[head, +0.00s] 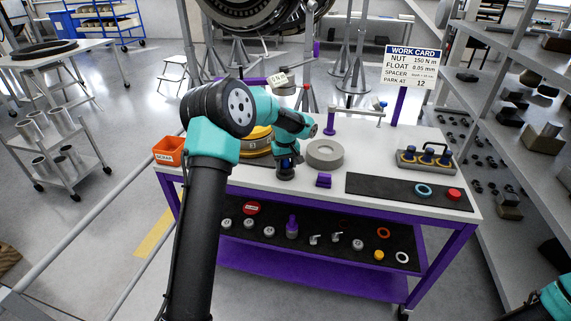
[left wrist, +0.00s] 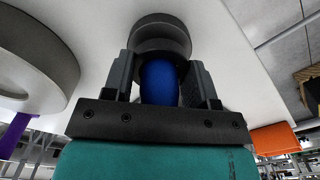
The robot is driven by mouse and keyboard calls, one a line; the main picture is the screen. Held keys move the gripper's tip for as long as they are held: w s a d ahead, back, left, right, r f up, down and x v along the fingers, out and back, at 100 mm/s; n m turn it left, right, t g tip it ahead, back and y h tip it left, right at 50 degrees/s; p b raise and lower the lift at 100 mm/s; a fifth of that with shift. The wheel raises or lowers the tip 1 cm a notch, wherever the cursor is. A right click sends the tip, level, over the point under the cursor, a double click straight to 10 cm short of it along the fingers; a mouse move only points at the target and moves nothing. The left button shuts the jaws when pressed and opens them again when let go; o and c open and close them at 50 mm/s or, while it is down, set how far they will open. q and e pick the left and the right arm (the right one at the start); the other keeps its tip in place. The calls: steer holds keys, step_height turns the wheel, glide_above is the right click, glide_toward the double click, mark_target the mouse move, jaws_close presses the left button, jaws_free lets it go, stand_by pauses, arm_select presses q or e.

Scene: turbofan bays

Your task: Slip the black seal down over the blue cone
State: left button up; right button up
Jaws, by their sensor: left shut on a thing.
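A thick grey ring (head: 325,154) lies close right of the gripper, with a small purple block (head: 323,180) in front. A yellow round part (head: 257,142) and an orange bin (head: 168,151) stand left. A black mat (head: 388,189) and a tray with blue-topped parts (head: 425,158) are right.

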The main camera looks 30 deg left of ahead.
arm_select(q)
steer(key=shift+s+f, duration=0.1)
steer(key=shift+f, duration=0.25)
steer(key=o, duration=1)
steer(key=shift+d, duration=0.1)
step_height(320, 180, up, 18)
steer(key=shift+r, duration=0.1)
stand_by(0.8)
